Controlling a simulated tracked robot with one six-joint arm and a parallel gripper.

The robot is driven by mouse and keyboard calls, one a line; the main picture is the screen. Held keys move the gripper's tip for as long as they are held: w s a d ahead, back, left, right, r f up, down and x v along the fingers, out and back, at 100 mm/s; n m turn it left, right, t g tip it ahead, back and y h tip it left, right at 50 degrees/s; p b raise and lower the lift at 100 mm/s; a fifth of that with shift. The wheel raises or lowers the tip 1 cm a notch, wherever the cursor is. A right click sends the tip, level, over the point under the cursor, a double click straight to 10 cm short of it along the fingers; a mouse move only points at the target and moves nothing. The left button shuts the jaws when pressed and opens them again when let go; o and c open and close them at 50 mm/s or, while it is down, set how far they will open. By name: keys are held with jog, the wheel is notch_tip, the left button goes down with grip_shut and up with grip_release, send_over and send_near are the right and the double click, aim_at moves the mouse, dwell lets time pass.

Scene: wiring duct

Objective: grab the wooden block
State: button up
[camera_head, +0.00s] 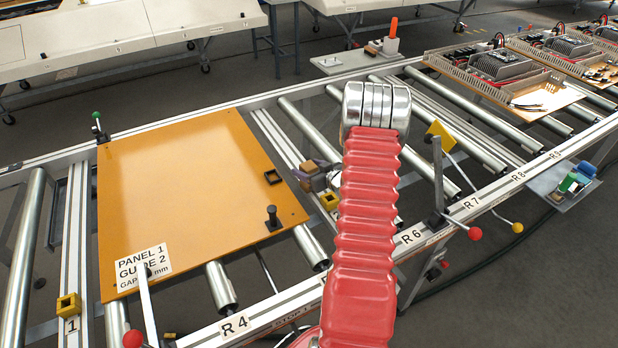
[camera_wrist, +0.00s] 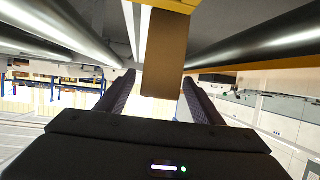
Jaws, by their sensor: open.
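My gripper (camera_wrist: 157,82) is open, its two dark fingers spread apart in the wrist view. A brown, flat-faced block (camera_wrist: 163,55) that looks like the wooden block shows between the fingers, below a yellow piece (camera_wrist: 165,4). I cannot tell whether either finger touches it. In the head view a small brownish block (camera_head: 308,167) shows beside the orange panel's right edge, near the gripper end. My red arm hides much of that spot, so finger contact cannot be seen there.
The orange panel (camera_head: 185,190) lies on the roller conveyor left of my arm, with a black knob (camera_head: 272,217) near its corner. A yellow stop (camera_head: 329,201) sits close by. Red-knobbed levers (camera_head: 474,233) stand along the front rail. Bare rollers (camera_head: 470,150) lie to the right.

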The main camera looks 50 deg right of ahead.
jog(key=shift+c, duration=0.6)
jog(key=c, duration=1.1)
jog(key=shift+o, duration=0.2)
jog(key=shift+r, duration=0.15)
notch_tip(320, 180, up, 10)
jog(key=shift+f, duration=0.15)
